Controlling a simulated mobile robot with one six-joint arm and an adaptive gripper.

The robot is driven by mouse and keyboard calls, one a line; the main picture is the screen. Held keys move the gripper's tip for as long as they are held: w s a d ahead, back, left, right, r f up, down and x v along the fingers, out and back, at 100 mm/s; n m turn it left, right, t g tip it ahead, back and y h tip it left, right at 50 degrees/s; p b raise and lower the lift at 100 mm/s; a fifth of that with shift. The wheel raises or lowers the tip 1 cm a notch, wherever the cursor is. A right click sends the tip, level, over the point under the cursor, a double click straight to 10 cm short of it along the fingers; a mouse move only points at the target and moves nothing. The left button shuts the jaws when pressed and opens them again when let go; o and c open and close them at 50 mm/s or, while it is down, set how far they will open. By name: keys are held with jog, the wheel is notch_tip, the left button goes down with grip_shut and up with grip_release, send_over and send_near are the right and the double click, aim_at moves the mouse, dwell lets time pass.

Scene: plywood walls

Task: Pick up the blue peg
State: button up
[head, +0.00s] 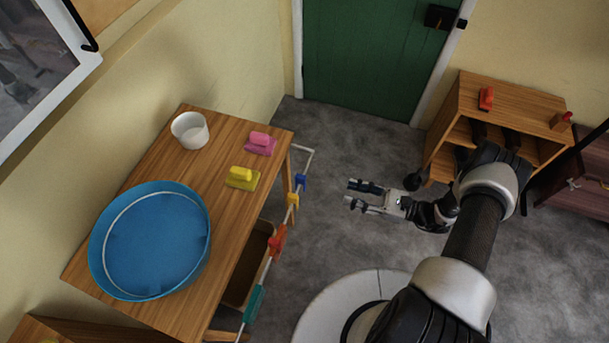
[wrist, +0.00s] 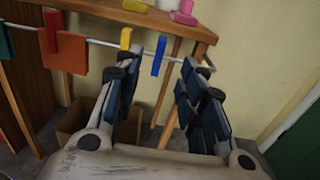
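The blue peg (head: 301,182) sits on the white rail (head: 306,162) at the table's right side, near the rail's far corner. In the wrist view the blue peg (wrist: 159,55) hangs upright on the rail, between my two fingers in the picture but beyond their tips. My gripper (head: 350,193) is open and empty, to the right of the peg with a clear gap. Both its fingers (wrist: 156,78) show spread apart in the wrist view. A yellow peg (wrist: 126,38) is just left of the blue one, and a red peg (wrist: 52,31) is farther left.
An orange cloth (wrist: 65,56) and a teal cloth (head: 255,303) hang on the rail. The wooden table (head: 222,150) holds a blue tub (head: 205,240), a white pot (head: 190,130) and pink and yellow blocks. A wooden cabinet (head: 515,97) stands at right. Open floor surrounds my gripper.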

jog(key=b, duration=0.2)
send_near(300, 176)
jog(key=x, duration=0.4)
jog(key=shift+a+f, duration=0.3)
jog(key=shift+b+x, duration=0.45)
jog(key=shift+x, duration=2.2)
jog(key=shift+w+f, duration=0.1)
jog(key=shift+f, duration=0.05)
jog(key=shift+c, duration=0.2)
jog(key=c, duration=0.8)
